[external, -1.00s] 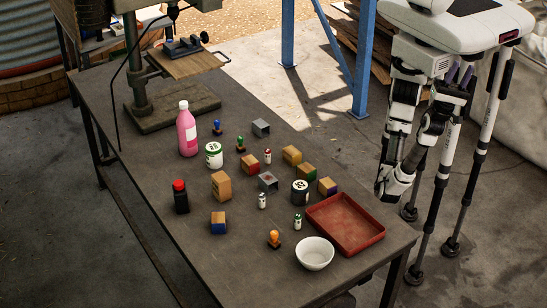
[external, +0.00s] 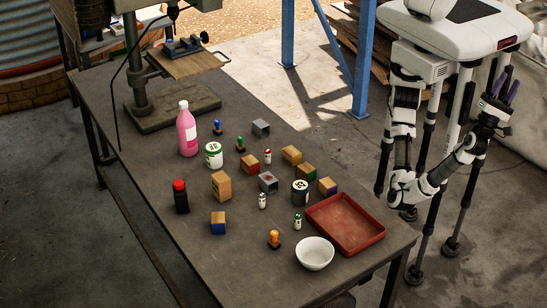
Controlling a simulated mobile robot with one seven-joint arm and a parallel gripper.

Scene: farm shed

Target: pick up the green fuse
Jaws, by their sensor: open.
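The green fuse (external: 297,221) looks like a small white cylinder with green ends. It stands upright on the grey workbench (external: 150,190), just left of the red tray and behind the white bowl. My gripper (external: 509,82) is at the right, off the bench and well away from the fuse. Its purple fingers point up, apart and empty.
A red tray (external: 345,224) and white bowl (external: 315,253) flank the fuse. Similar small cylinders, a red one (external: 267,156) and a dark-topped one (external: 262,201), stand farther back. A black-and-white can (external: 300,192), an orange stamp (external: 274,238) and several blocks stand nearby.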

